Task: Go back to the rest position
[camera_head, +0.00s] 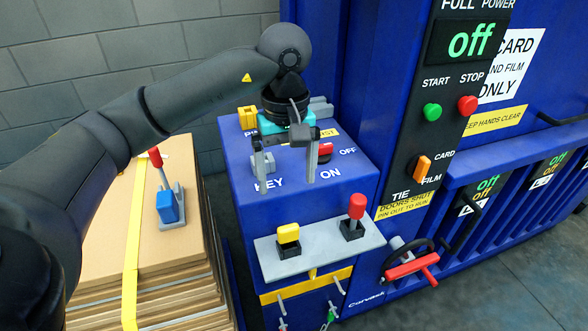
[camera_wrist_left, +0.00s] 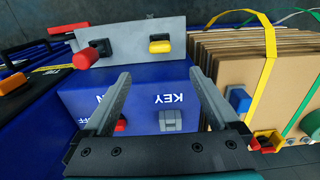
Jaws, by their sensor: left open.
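My left gripper (camera_head: 287,166) hangs over the top of a blue control console (camera_head: 345,188), its two fingers pointing down and spread apart. Nothing is between the fingers. In the left wrist view the fingers (camera_wrist_left: 160,82) also stand apart and empty over the blue surface. A grey block (camera_wrist_left: 170,120) beside the KEY label shows between the fingers there. A red knob (camera_head: 325,151) sits just right of the gripper in the head view. My left arm reaches in from the left across the picture. My right gripper is not in view.
A stack of cardboard (camera_head: 105,265) with a yellow strap and a blue-and-red tool (camera_head: 168,208) stands left of the console. A grey shelf (camera_head: 320,250) carries yellow (camera_head: 288,233) and red (camera_head: 357,206) knobs. A blue machine (camera_head: 505,165) with a red-handled wheel (camera_head: 410,268) fills the right.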

